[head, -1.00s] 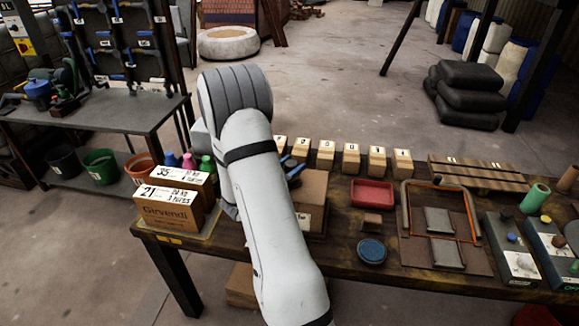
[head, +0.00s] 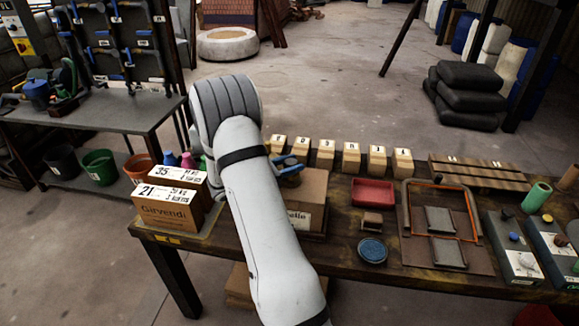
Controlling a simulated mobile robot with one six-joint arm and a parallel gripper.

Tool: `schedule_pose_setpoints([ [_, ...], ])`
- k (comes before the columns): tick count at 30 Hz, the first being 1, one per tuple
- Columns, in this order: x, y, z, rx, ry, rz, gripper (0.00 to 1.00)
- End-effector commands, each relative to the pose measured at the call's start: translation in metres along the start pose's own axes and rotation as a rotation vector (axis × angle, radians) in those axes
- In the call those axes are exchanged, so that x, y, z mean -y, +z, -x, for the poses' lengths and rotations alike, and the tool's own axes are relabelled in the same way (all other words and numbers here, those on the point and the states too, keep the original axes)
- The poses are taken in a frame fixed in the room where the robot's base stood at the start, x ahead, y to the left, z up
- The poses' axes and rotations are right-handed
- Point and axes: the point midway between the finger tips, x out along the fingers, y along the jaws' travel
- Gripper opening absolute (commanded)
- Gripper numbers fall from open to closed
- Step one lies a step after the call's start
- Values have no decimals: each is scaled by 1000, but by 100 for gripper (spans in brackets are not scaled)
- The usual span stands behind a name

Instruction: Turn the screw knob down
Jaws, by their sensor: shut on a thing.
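My arm rises through the middle of the head view and hides whatever is behind it. My gripper is not visible past the arm, so its fingers and anything between them are hidden. A blue-and-grey tool (head: 289,168) shows just right of my arm, at the top of a brown cardboard box (head: 313,190) on the workbench. Its left part is covered by my arm. I cannot make out a screw knob on it or tell whether my gripper touches it.
The wooden workbench (head: 342,240) carries numbered wooden blocks (head: 351,158), a red tray (head: 373,192), a round blue-topped tin (head: 372,251) and labelled boxes (head: 167,206) at left. A grey shelf table (head: 110,112) stands behind left. Open floor lies beyond.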

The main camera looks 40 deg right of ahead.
Motion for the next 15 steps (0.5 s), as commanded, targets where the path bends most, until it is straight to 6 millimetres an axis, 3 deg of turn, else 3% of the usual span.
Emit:
schedule_pose_setpoints([
  [9, 0, 0, 0, -2, -15, 1, 15],
  [10, 0, 0, 0, -2, -15, 1, 38],
  [15, 0, 0, 0, -1, -13, 1, 52],
])
